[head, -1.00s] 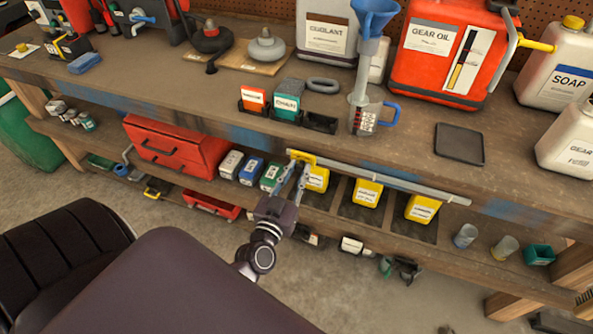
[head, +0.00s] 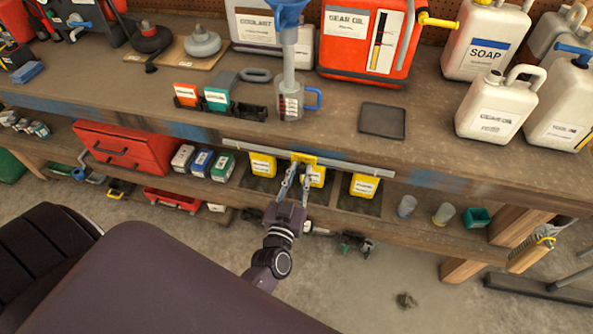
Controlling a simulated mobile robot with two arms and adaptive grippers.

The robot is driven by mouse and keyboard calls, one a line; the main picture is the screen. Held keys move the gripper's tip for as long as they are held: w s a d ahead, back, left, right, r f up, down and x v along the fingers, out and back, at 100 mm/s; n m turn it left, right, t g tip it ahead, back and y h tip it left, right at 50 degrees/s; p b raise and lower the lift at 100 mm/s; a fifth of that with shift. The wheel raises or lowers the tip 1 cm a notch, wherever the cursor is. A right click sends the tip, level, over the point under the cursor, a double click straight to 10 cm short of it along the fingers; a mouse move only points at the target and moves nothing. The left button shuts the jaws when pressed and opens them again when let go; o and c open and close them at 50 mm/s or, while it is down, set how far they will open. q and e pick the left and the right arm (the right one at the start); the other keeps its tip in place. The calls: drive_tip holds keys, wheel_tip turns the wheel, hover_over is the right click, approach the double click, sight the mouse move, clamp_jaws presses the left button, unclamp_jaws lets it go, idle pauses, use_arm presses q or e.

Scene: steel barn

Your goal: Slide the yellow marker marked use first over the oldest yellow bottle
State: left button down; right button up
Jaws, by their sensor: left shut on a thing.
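My left gripper (head: 301,166) is shut on the yellow marker (head: 304,158), which sits on a grey metal rail (head: 355,171) along the bench's front edge. The marker's writing is too small to read. Three yellow bottles stand below the rail, each in its own bay: the left bottle (head: 262,165), the middle bottle (head: 317,178) and the right bottle (head: 365,186). The marker is above the middle bottle, a little to its left. A finger partly covers the middle bottle. The bottles' labels are too small to read. My right gripper is not in view.
Left of the bottles on the lower shelf stand small cartons (head: 222,167) and a red toolbox (head: 128,150). To the right are cups (head: 406,206) and a green bin (head: 477,217). The bench top above holds a measuring jug (head: 291,104), a dark tray (head: 383,121) and large cans.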

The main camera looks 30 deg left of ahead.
use_arm(q)
drive_tip(key=c, duration=1.7)
unclamp_jaws()
drive_tip(key=shift+c, duration=0.2)
drive_tip(key=shift+s, duration=0.1)
drive_tip(key=v, duration=1.2)
drive_tip(key=shift+d, duration=0.1)
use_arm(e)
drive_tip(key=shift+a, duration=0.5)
